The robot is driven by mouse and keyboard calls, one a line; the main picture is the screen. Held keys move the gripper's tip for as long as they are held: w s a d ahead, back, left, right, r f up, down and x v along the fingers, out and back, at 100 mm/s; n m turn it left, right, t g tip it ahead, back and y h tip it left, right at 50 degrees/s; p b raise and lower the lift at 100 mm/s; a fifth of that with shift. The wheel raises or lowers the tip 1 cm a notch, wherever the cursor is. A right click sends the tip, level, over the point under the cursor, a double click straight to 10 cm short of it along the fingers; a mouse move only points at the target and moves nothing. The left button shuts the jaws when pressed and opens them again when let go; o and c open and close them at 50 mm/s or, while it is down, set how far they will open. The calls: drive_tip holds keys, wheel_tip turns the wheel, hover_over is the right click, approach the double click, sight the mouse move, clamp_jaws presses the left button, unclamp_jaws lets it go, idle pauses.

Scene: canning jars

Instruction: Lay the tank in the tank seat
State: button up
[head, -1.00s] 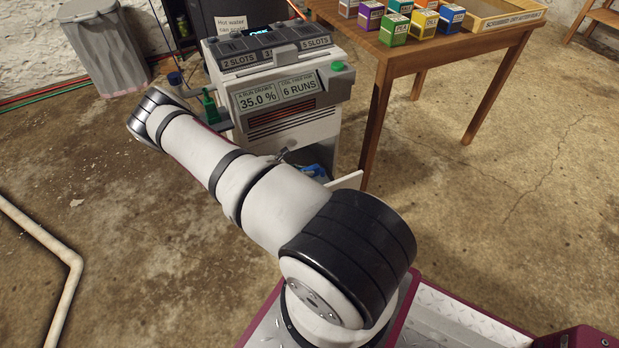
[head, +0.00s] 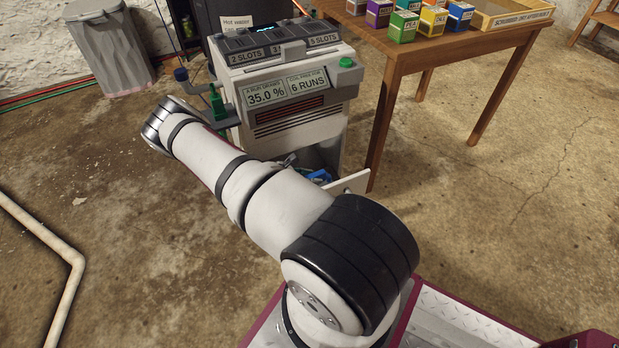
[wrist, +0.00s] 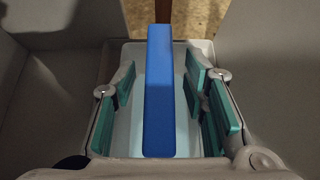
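A blue bar (wrist: 159,95) lies lengthwise between the fingers of my gripper (wrist: 160,82) in the wrist view. It seems to be part of the tank. Pale blue surface shows on both sides of it, and I cannot tell whether this is the tank's body or what lies beneath. The teal finger pads stand apart, with a gap on each side of the bar. In the head view a bit of blue (head: 319,177) shows low at the machine's (head: 295,120) open bay. My forearm hides most of my gripper and the bay there. The tank seat cannot be made out.
Grey walls close in on both sides of my gripper in the wrist view. A white door or flap (head: 351,184) stands open at the machine's lower right. A wooden table (head: 460,50) with small coloured boxes stands to the right. Floor on the left is mostly clear.

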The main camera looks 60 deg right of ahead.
drive_tip(key=shift+w+a+r, duration=0.1)
drive_tip(key=shift+r, duration=0.1)
drive_tip(key=p+v, duration=0.4)
drive_tip(key=v, duration=0.7)
drive_tip(key=shift+a+r, duration=0.25)
drive_tip(key=shift+w, duration=0.15)
